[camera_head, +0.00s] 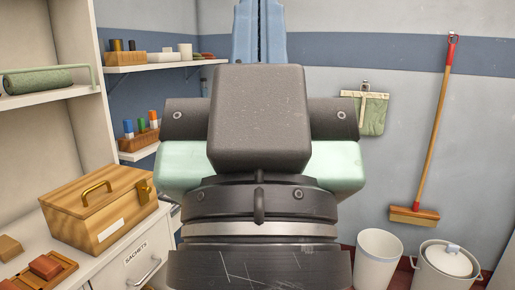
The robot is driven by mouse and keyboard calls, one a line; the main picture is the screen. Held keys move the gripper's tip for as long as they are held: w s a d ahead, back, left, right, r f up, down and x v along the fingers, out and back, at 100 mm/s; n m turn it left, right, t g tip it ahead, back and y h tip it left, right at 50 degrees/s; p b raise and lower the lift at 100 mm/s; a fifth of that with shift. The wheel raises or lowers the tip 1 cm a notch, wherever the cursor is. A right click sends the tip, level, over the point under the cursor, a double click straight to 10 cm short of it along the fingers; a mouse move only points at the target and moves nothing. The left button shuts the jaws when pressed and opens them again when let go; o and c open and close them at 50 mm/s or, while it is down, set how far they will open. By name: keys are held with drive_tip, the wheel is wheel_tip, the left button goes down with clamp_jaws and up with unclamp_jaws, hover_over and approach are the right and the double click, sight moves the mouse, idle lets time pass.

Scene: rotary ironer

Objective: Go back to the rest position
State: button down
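My gripper (259,120) fills the middle of the head view, seen from behind. A dark grey block, a black ringed wrist and pale mint-green side parts show. Two narrow blue upright parts (260,32) stand close together above the dark block at the top of the picture. The dark block covers their lower ends, and I cannot tell whether they are fingers. Nothing held can be made out. No ironer can be made out; the arm hides the centre of the room.
A wooden box (99,208) stands on a white cabinet (122,254) marked SACHETS at the left. Shelves with small items (125,57) line the left wall. A white bin (377,258) and a lidded bucket (446,264) stand below.

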wheel_tip(320, 180, up, 15)
drive_tip(key=p, duration=1.3)
drive_tip(key=shift+a, duration=0.1)
